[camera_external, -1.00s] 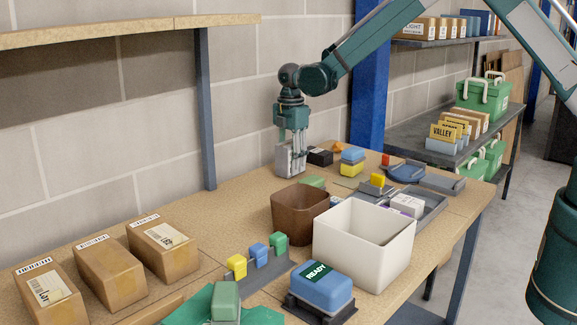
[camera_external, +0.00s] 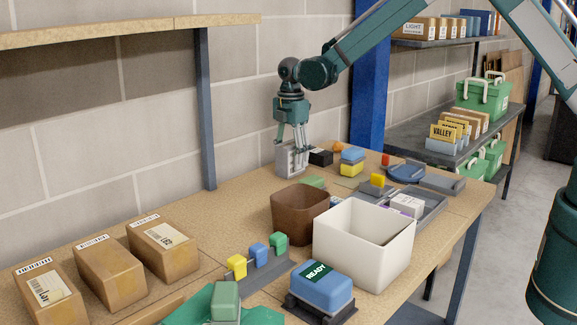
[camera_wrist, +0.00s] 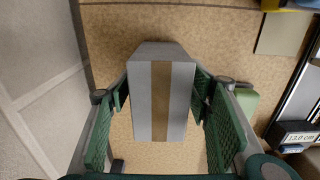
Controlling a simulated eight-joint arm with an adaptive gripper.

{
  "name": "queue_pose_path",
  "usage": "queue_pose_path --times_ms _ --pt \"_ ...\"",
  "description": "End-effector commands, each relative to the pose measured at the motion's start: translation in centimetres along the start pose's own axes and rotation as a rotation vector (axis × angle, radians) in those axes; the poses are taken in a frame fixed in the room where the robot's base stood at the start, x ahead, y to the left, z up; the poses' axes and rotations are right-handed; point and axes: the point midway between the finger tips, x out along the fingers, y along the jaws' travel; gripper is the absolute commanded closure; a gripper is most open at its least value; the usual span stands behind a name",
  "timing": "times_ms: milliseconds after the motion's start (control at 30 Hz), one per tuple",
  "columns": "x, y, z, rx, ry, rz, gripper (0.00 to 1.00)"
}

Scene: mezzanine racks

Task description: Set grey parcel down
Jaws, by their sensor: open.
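The grey parcel (camera_external: 290,160) stands on the wooden bench near the wall, at the far end. In the wrist view the parcel (camera_wrist: 160,92) is a grey box with a brown tape strip down its middle. My gripper (camera_external: 292,143) is open just above and around the parcel's upper part. In the wrist view the green pads of my gripper (camera_wrist: 161,120) lie on both sides of the parcel, with a visible gap at the lower ends. The parcel's underside is hidden.
A black box (camera_external: 320,156) stands just right of the parcel. A brown bin (camera_external: 300,215) and a white bin (camera_external: 362,250) stand nearer the camera. Brown cartons (camera_external: 163,250) line the left. The block wall (camera_external: 245,110) is close behind.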

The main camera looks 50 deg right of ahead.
Motion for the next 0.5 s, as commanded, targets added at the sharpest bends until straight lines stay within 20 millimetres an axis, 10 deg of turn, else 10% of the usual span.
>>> queue_pose_path --times_ms 500 --pt "-8.0 0.0 0.0 0.000 0.000 0.000 0.50"
